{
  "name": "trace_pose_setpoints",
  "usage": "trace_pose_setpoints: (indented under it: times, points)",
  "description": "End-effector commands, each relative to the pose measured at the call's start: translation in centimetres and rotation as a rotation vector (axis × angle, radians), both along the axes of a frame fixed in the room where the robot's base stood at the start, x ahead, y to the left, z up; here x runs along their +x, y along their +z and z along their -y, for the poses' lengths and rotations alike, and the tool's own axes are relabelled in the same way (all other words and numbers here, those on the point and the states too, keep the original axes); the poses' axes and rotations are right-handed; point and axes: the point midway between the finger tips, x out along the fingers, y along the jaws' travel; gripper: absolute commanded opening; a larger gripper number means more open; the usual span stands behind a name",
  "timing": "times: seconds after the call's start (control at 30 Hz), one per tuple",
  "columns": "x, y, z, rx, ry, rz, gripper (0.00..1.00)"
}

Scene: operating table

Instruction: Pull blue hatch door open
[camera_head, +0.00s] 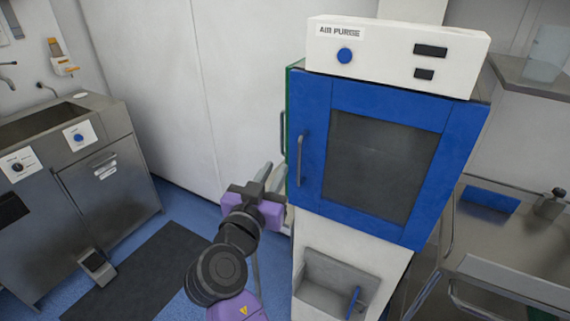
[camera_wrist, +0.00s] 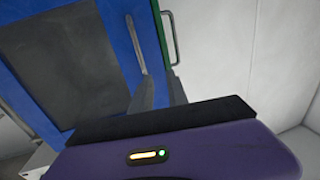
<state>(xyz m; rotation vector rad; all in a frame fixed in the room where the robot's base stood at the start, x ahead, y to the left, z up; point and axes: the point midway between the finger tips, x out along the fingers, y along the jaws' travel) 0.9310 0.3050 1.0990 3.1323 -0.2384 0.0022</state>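The blue hatch door (camera_head: 425,110) with a dark window is on the front of the cabinet in the head view and looks closed. Its upright metal handle (camera_head: 300,158) is on the door's left edge. My gripper (camera_head: 274,169) is left of and a little below the handle, with a visible gap between its two fingers. In the wrist view the blue door (camera_wrist: 105,50) is at upper left, and its handle (camera_wrist: 135,45) shows beyond the gripper's fingers (camera_wrist: 160,90). The fingers are apart and seem empty; I see no contact with the handle.
A white AIR PURGE box (camera_head: 390,55) sits on top of the cabinet. A green side panel (camera_head: 288,105) with its own handle (camera_head: 283,132) adjoins the blue door. A steel sink unit (camera_head: 80,170) stands left, a steel counter (camera_head: 510,240) right. Floor with a dark mat (camera_head: 140,270) lies between.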

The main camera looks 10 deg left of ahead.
Motion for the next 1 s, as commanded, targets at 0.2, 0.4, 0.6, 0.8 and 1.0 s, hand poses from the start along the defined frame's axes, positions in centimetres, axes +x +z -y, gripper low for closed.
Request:
trace_pose_setpoints:
  times: [0.2,0.4,0.6,0.8,1.0]
  points:
    - [-4.0,-0.2,-1.5,0.001,0.003,0.001,0.20]
    - [-6.0,-0.1,-2.2,-0.001,0.001,0.001,0.20]
    - [-6.4,0.0,-2.3,-0.002,-0.001,0.000,0.20]
    - [-6.4,0.0,-2.3,-0.003,-0.001,0.000,0.20]
    - [-6.3,0.9,-4.2,-0.083,0.082,0.019,0.20]
